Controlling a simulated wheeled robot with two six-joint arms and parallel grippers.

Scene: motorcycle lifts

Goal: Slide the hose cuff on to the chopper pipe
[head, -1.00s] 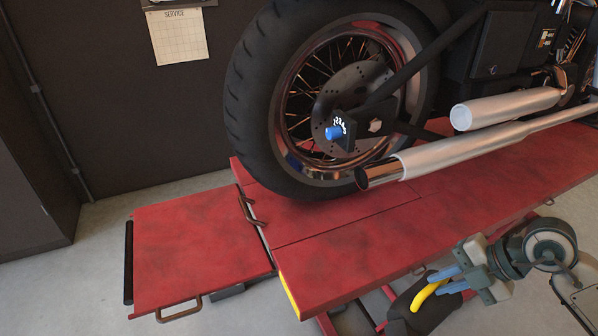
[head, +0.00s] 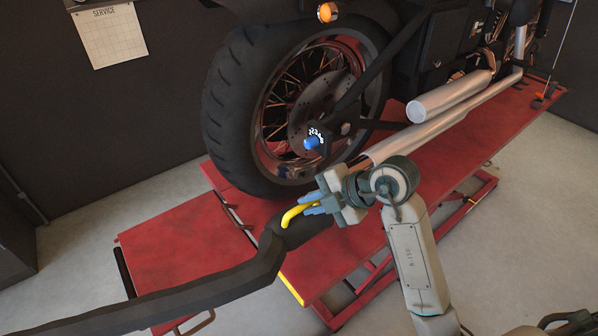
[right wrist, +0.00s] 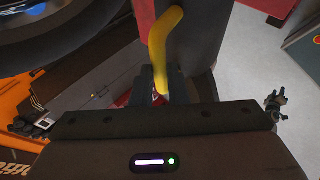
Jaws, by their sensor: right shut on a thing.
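The hose cuff (head: 300,231) is a dark, wide sleeve with a yellow handle (head: 291,215), on the end of a thick black hose (head: 190,292). My right gripper (head: 312,208) is shut on the yellow handle, which also shows in the right wrist view (right wrist: 163,45). The chopper has two silver pipes, an upper one (head: 445,97) and a longer lower one (head: 405,143). My left gripper is out of view.
The chopper's rear wheel (head: 222,112) stands on the red lift (head: 180,225), just behind the cuff. A blue-tipped axle part (head: 311,142) sticks out above the gripper. Grey floor is open at the right.

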